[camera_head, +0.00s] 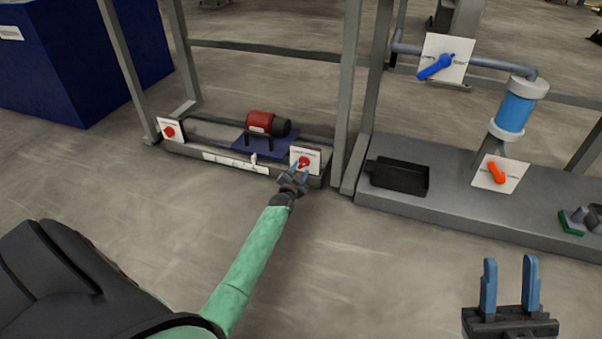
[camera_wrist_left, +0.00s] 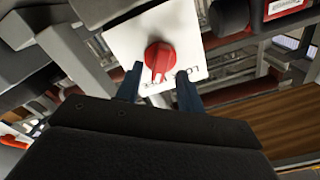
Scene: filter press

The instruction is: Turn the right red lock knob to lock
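The right red lock knob (camera_head: 304,162) sits on a white plate (camera_head: 313,153) at the right end of the low grey frame. In the left wrist view the red knob (camera_wrist_left: 160,58) shows on its white labelled plate (camera_wrist_left: 118,38). My left gripper (camera_head: 296,175) is at this knob, its fingers apart. In the left wrist view the left gripper's blue fingers (camera_wrist_left: 160,85) stand either side of the knob's lower part, with gaps; whether they touch it cannot be told. My right gripper (camera_head: 511,285) is open and empty at the lower right.
Another red knob (camera_head: 169,131) is on a plate at the frame's left end. A red motor (camera_head: 261,122) sits between them. To the right are a black tray (camera_head: 399,177), an orange valve handle (camera_head: 497,172) and a blue one (camera_head: 436,67). Grey posts (camera_head: 348,100) rise nearby.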

